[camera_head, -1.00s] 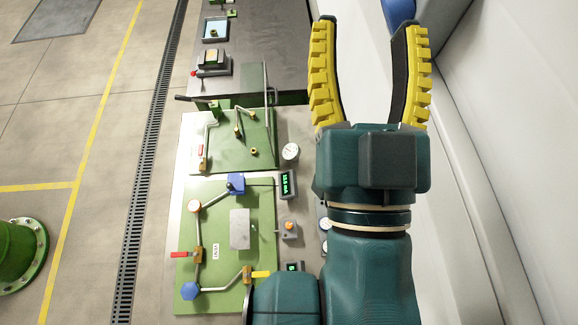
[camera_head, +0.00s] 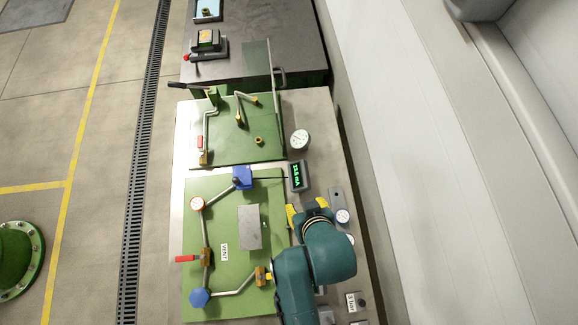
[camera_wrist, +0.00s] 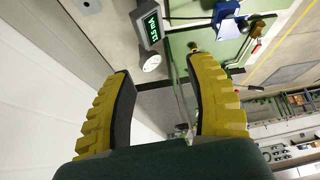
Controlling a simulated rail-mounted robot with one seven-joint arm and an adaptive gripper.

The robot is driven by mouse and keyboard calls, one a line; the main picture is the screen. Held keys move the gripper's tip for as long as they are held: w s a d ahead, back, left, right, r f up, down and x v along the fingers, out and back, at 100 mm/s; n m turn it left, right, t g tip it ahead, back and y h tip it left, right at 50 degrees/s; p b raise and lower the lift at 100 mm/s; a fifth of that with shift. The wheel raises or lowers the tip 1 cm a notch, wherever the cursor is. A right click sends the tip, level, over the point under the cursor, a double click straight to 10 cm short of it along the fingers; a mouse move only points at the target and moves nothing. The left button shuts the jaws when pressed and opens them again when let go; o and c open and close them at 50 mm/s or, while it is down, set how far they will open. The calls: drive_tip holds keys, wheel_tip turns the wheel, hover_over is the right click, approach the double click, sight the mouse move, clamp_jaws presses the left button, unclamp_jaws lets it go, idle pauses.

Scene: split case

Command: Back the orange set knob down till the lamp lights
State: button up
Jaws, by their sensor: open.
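My gripper (camera_head: 306,209) is over the right edge of the green panel, its yellow fingers partly hidden behind my arm in the head view. In the wrist view my gripper (camera_wrist: 164,68) is open, with nothing between its two curved fingers. The orange set knob is not visible now; my gripper and arm cover that area in the head view, and the wrist view does not show it. The display (camera_head: 296,176) has lit green digits in mA and also shows in the wrist view (camera_wrist: 148,27). I cannot pick out the lamp.
The green panel (camera_head: 228,185) carries pipes, a blue transmitter (camera_head: 242,178), a red-handled valve (camera_head: 186,259) and a grey plate (camera_head: 250,227). A round gauge (camera_head: 299,139) stands beyond the display. The white wall is close on the right.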

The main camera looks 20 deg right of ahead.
drive_tip(key=s+f+g+b, duration=0.2)
drive_tip(key=s+f, duration=0.5)
drive_tip(key=f, duration=0.1)
drive_tip(key=x, duration=1)
drive_tip(key=b+x, duration=0.1)
drive_tip(key=x, duration=0.5)
drive_tip(key=shift+w+a, duration=0.1)
drive_tip(key=shift+w, duration=0.3)
drive_tip(key=shift+c, duration=0.2)
clamp_jaws()
